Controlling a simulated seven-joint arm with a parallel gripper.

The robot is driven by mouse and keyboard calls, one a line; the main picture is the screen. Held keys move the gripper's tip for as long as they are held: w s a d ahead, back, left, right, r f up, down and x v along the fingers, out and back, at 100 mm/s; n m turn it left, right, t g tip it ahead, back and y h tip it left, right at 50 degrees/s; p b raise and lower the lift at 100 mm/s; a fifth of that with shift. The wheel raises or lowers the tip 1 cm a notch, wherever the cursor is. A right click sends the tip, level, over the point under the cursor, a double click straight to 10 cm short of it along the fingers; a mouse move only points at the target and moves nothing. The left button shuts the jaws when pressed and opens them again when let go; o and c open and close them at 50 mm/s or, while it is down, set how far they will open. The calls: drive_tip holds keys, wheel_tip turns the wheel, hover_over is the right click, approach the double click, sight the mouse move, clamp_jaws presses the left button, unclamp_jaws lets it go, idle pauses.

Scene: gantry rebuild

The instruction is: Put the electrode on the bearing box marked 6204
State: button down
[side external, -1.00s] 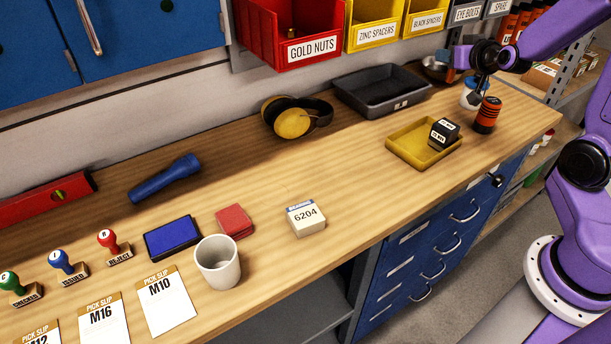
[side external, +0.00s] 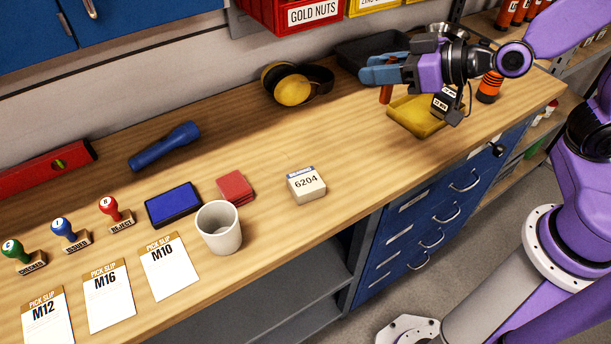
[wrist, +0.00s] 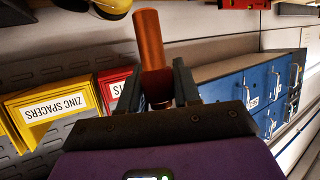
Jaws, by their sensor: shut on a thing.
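The electrode is a copper-coloured rod (side external: 386,94) in the side view, and it also shows in the wrist view (wrist: 149,40). My gripper (side external: 380,72) is shut on it and holds it above the bench, left of the yellow tray. In the wrist view the rod stands between the two fingers of my gripper (wrist: 156,88). The bearing box marked 6204 (side external: 307,186) is a small pale box with a blue band, lying flat on the bench. It is apart from my gripper, lower and to the left. Its top looks bare.
A white cup (side external: 219,230), red pads (side external: 235,187) and a blue ink pad (side external: 174,205) stand left of the box. Yellow-black earmuffs (side external: 292,88) lie behind it. The yellow tray (side external: 408,122) is partly hidden by my arm. Bench around the box is clear.

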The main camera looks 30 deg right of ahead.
drive_tip(key=s+a+n+g+y, duration=0.3)
drive_tip(key=s+a+n, duration=0.1)
drive_tip(key=s+a, duration=0.5)
hover_over(296, 179)
wheel_tip(296, 179, down, 9)
drive_tip(key=shift+f, duration=1.75)
drive_tip(key=shift+f, duration=0.15)
drive_tip(key=c, duration=0.8)
unclamp_jaws()
